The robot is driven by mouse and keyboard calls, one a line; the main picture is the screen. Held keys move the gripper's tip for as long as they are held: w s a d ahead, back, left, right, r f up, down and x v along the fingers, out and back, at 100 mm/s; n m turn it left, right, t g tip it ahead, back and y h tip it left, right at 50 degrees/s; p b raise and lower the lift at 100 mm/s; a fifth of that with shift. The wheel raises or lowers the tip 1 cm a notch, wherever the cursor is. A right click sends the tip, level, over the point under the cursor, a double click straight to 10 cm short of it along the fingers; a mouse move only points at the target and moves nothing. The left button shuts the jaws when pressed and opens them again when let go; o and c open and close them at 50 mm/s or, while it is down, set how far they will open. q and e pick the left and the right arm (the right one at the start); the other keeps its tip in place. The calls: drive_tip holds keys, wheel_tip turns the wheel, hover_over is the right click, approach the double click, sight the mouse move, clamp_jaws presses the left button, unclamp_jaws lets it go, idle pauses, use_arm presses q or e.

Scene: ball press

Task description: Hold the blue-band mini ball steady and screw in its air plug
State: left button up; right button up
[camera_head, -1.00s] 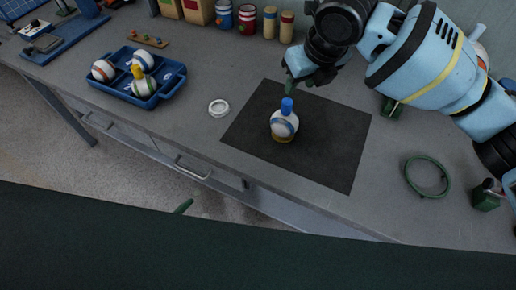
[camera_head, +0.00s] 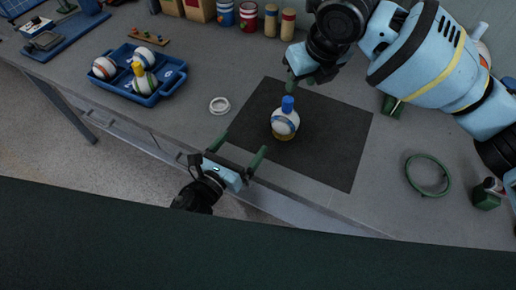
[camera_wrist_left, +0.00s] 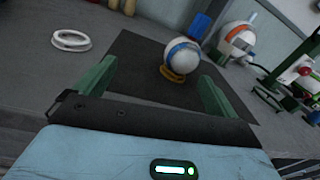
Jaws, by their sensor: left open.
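The blue-band mini ball (camera_head: 285,124) sits on a yellow ring (camera_head: 285,137) on the dark mat (camera_head: 335,150). A blue plug piece (camera_head: 288,103) stands upright at its top; how deep it sits cannot be told. The ball also shows in the left wrist view (camera_wrist_left: 180,54), ahead of and between my open fingers. My left gripper (camera_head: 243,146) is open and empty at the table's front edge, to the lower left of the ball, not touching it. My right gripper (camera_head: 303,80) hangs just behind and above the plug, apart from it; its finger gap is unclear.
A blue tray (camera_head: 151,98) with several balls stands at the left. A white ring (camera_head: 220,106) lies left of the mat. A green ring (camera_head: 428,175) and a green block (camera_head: 486,197) lie at the right. Jars and cans line the back.

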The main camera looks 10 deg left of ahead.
sight(285, 121)
use_arm(q)
drive_tip(key=d+m, duration=0.1)
drive_tip(key=m, duration=0.1)
drive_tip(key=d+m+h, duration=0.1)
drive_tip(key=d, duration=0.1)
drive_tip(key=d+f+m+h, duration=0.1)
drive_tip(key=m, duration=0.1)
drive_tip(key=shift+w+d+m+g, duration=0.15)
drive_tip(key=shift+d+m+g, duration=0.15)
drive_tip(key=shift+g, duration=0.1)
drive_tip(key=shift+w+r, duration=0.1)
drive_tip(key=x, duration=1.1)
drive_tip(key=shift+w+d, duration=0.25)
drive_tip(key=shift+w, duration=0.05)
